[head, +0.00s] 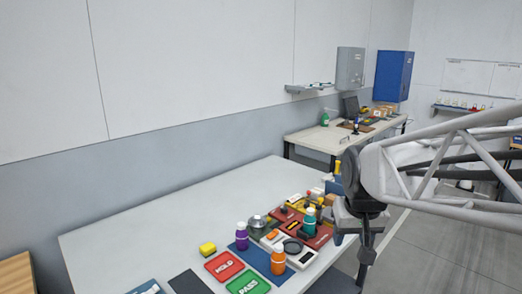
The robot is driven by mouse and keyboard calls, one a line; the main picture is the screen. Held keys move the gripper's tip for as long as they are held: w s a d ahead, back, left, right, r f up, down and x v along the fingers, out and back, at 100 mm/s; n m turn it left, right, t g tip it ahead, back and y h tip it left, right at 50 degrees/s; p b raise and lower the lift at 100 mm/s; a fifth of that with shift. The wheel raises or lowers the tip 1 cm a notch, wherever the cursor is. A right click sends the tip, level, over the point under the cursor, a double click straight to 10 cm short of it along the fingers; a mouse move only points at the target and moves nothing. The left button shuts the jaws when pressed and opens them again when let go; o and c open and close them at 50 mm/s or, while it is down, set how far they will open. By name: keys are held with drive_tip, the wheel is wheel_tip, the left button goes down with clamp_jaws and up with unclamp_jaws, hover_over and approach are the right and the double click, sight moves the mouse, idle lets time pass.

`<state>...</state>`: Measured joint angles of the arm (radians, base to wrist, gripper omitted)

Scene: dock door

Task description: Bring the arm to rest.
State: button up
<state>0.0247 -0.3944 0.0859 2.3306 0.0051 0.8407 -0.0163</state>
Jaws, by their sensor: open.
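My gripper (366,251) hangs at the end of my arm on the right side of the head view, pointing down by the right edge of the near table (150,243). It is open, though its fingers are small and dark here. I see nothing between them. My arm reaches in from the right edge of the picture and hides part of the table's right side and what stands there.
The near table holds a red HOLD mat (223,266), a green PASS mat (248,285), purple (241,237), orange (278,262) and teal (309,222) bottles, and a yellow block (208,249). Its left part is bare. A cluttered bench (318,137) stands behind.

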drive_tip(key=s+f, duration=0.3)
drive_tip(key=s, duration=1.2)
drive_tip(key=shift+a+f+g, duration=0.25)
drive_tip(key=shift+a+g, duration=0.05)
